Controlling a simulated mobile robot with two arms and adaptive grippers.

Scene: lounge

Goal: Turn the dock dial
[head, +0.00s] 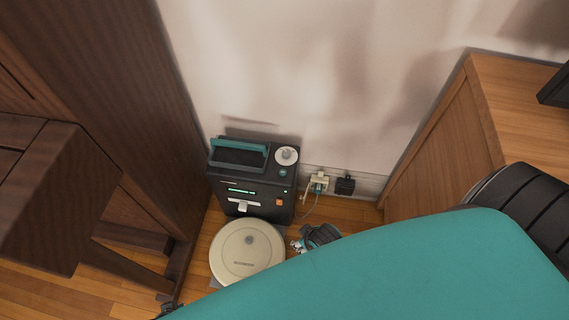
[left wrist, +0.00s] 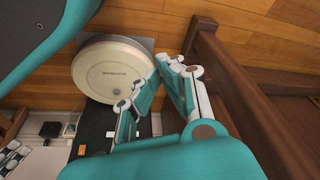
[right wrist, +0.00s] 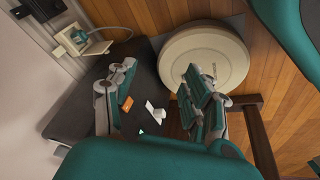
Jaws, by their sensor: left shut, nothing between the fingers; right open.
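The dock (head: 228,195) is a black box with a teal handle, standing on the floor against the wall. Its dial (head: 286,154) is a round white knob on the top, at the right rear corner. Neither wrist view shows the dial clearly. My right gripper (head: 298,245) is low, in front and to the right of the dock, apart from the dial. In the right wrist view (right wrist: 160,80) it is open and empty, with the dock (right wrist: 135,72) behind its fingers. My left gripper (left wrist: 157,80) is shut and empty in the left wrist view, near the robot vacuum.
A round cream robot vacuum (head: 247,262) sits in front of the dock. A wall socket (head: 318,181) with plugs and a cable is to the right. A dark wooden cabinet (head: 95,60) stands left, a lighter one (head: 445,140) right. My teal arm hides the lower right.

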